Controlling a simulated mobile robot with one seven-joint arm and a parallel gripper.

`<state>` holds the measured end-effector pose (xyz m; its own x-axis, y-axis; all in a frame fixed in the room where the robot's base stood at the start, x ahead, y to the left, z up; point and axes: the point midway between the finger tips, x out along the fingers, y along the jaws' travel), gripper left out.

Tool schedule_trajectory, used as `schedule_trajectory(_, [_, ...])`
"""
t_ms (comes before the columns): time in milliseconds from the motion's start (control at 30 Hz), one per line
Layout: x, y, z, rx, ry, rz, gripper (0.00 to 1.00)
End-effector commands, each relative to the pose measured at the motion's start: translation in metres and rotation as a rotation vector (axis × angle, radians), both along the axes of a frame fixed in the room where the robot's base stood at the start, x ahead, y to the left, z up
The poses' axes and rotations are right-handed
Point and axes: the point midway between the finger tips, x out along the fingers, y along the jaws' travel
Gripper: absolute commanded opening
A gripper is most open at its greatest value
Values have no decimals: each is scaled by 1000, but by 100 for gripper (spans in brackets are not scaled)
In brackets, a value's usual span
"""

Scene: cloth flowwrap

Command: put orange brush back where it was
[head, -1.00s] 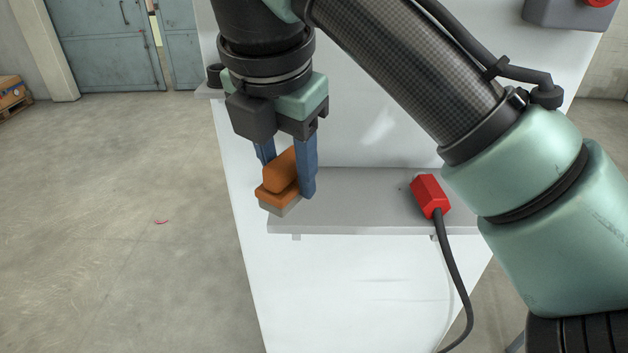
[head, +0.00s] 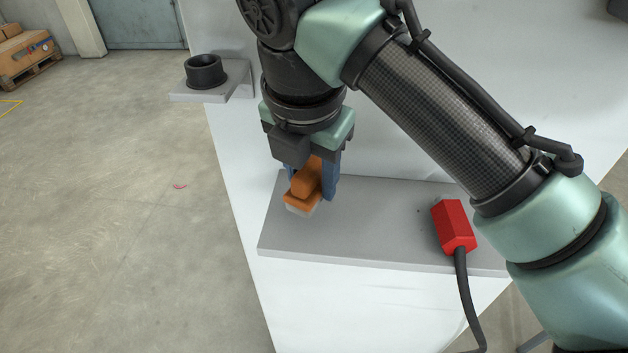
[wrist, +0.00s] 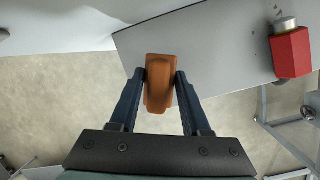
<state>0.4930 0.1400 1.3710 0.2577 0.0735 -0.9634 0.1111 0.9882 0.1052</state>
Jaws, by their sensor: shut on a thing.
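The orange brush (head: 306,183) has an orange handle and body with a pale grey underside. My gripper (head: 316,178) is shut on it, with one blue finger on each side. The brush is at the left part of the grey shelf (head: 370,235); I cannot tell whether its underside touches the shelf. In the wrist view the brush (wrist: 160,84) sits between the two fingertips (wrist: 160,78), over the shelf's edge region.
A red block-shaped plug (head: 453,226) with a dark cable lies on the shelf's right part. A small side shelf (head: 238,82) at the upper left carries a black ring-shaped cup (head: 205,71). The shelf's middle is clear. A pallet with boxes (head: 24,58) stands far left.

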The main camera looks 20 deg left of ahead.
Motion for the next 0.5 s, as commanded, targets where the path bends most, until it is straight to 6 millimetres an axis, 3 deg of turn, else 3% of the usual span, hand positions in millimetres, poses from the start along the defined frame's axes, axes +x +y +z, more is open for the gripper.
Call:
schedule_trajectory(200, [0, 0, -26, 0, 2, -1, 0])
schedule_trajectory(500, [0, 0, -29, 0, 1, -1, 0])
